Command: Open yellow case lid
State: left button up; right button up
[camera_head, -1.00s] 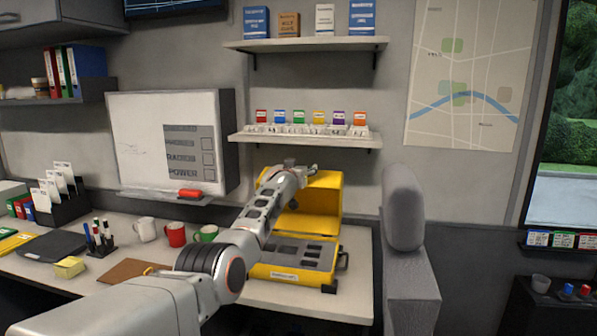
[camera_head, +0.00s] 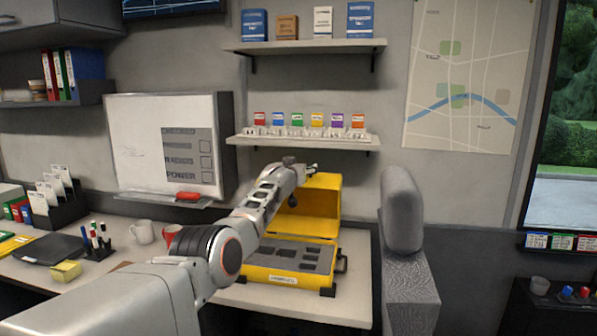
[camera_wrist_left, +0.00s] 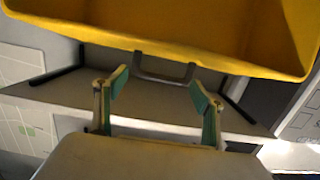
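The yellow case (camera_head: 288,281) sits on the desk with its lid (camera_head: 320,205) raised, standing up behind the base. Grey foam with dark cutouts shows in the base. My left gripper (camera_head: 302,168) is at the top left of the raised lid; my arm hides part of the lid. In the left wrist view, the lid (camera_wrist_left: 190,25) fills the top, with a dark U-shaped handle (camera_wrist_left: 165,76) at its edge. My left gripper (camera_wrist_left: 160,90) is open there, its green-padded fingers apart on either side of the handle, not closed on it. My right gripper is not in view.
A shelf (camera_head: 303,141) with small coloured boxes is on the wall just above the lid. A grey seat back (camera_head: 401,210) stands right of the desk. A white mug (camera_head: 142,231), a red mug (camera_head: 171,236) and a pen holder (camera_head: 99,250) stand to the left.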

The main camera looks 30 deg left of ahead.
pick_arm(q)
jog(key=shift+f, duration=0.35)
jog(key=shift+d, duration=0.15)
jog(key=shift+s+d+r, duration=0.15)
jog(key=shift+s+d, duration=0.05)
jog(key=shift+s, duration=1.25)
jog(key=v, duration=0.9)
jog(key=shift+r, duration=0.3)
